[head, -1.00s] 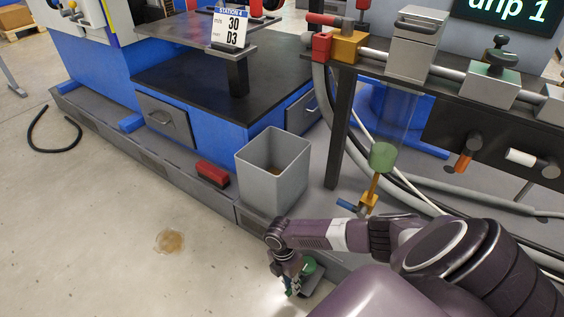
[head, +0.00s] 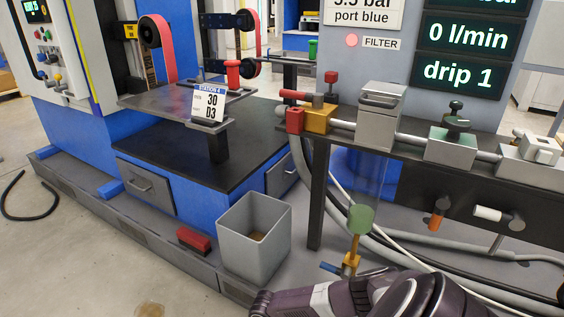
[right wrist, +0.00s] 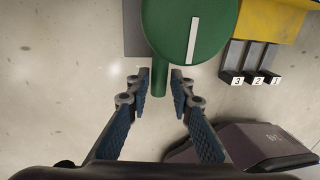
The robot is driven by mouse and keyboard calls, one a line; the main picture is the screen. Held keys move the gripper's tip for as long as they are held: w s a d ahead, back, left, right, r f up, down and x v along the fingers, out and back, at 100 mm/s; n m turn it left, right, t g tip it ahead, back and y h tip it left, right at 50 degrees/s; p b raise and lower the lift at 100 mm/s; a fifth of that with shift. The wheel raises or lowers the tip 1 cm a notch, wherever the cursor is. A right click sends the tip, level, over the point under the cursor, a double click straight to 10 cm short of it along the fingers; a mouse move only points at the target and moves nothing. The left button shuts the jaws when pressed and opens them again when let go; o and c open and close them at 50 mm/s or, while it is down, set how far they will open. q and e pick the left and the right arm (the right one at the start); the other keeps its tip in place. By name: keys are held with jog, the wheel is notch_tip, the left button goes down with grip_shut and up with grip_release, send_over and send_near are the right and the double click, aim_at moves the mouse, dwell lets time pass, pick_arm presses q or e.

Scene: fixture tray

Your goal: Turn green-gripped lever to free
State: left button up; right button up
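In the right wrist view, a round green body (right wrist: 190,32) with a white stripe fills the top middle. A narrow green bar (right wrist: 160,82) sticks out of it towards my right gripper (right wrist: 159,78). The gripper is open, its two fingertips on either side of the bar, with gaps showing. I cannot tell whether this bar is the lever's grip. My left gripper is not in view.
Orange-gripped (head: 437,219) and white-gripped (head: 490,213) levers sit on the dark panel below the pipe. A grey bin (head: 240,240) and a red brush-like object (head: 194,239) stand on the ledge. Steps numbered 3, 2, 1 (right wrist: 250,62) adjoin something yellow.

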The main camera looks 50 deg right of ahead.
jog(key=shift+o, duration=1.2)
jog(key=shift+d, duration=0.1)
jog(key=shift+r, duration=0.1)
notch_tip(320, 180, up, 12)
jog(key=w, duration=0.2)
jog(key=shift+w+a+f, duration=0.15)
jog(key=shift+a+f, duration=0.05)
jog(key=shift+a, duration=0.05)
